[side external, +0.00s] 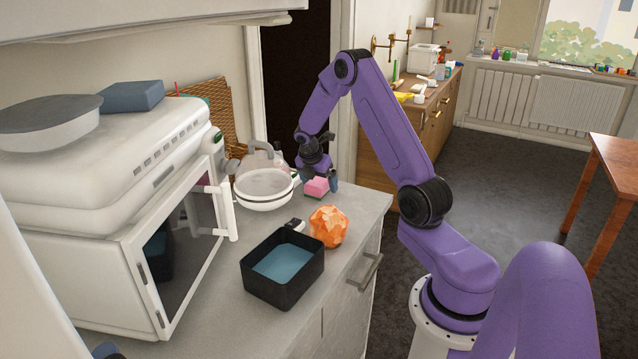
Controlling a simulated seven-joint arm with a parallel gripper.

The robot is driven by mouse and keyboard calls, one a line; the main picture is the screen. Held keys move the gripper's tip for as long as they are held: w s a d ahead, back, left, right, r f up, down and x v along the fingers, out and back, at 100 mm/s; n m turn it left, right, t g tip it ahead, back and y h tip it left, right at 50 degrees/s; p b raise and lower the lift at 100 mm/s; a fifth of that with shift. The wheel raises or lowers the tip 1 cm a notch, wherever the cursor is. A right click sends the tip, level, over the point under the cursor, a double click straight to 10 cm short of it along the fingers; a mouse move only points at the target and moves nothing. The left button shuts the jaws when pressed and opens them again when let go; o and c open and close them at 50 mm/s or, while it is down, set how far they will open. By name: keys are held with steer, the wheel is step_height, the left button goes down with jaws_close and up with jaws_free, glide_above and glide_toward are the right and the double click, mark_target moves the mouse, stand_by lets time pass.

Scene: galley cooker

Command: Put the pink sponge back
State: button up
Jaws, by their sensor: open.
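The pink sponge (317,188) lies on the grey counter near its far end, to the right of a white bowl. My gripper (318,181) points down over the sponge, with its fingers apart. One finger shows just right of the sponge, and the other is near its left side. The fingers do not visibly grip the sponge, and I cannot tell whether they touch it. The gripper partly hides the sponge's top and edges.
The white bowl (263,203) stands close left of my gripper. An orange crumpled object (328,227) and a black tin (268,291) with a blue inside are nearer on the counter (215,312). A white oven (110,245) with its door open stands at left.

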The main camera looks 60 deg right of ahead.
steer(key=v, duration=1.2)
